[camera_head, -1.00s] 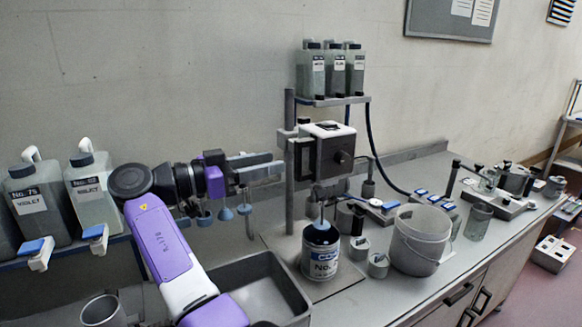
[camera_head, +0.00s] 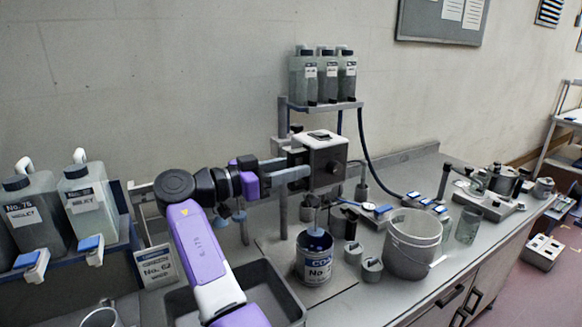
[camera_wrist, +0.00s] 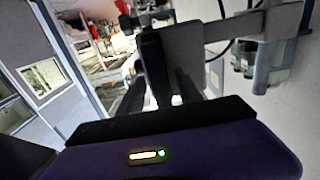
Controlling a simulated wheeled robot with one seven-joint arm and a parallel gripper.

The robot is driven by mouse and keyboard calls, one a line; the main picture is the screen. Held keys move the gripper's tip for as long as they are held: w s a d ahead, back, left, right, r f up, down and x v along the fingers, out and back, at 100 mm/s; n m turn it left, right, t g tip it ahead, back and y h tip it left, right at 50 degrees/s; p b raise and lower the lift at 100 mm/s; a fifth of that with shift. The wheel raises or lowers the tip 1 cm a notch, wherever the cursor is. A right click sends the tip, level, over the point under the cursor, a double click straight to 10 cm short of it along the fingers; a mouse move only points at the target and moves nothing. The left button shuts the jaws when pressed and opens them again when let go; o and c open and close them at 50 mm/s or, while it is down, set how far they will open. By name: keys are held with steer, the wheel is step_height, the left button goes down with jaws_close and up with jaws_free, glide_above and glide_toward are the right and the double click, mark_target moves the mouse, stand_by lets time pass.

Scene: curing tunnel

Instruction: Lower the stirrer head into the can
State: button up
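The stirrer head (camera_head: 322,160) is a dark box with a pale top, mounted on a grey post (camera_head: 284,185). Its thin shaft hangs down, with a blue-grey stirrer tip (camera_head: 317,231) at the can's open mouth; how far it is inside I cannot tell.
A white bucket (camera_head: 413,245) and small grey cups (camera_head: 371,270) stand right of the can. A shelf of bottles (camera_head: 322,103) is above the head. A grey tray (camera_head: 285,292) lies below my arm. Large jugs (camera_head: 90,205) stand at the left.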

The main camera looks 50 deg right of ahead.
jaws_close()
stand_by(1.3)
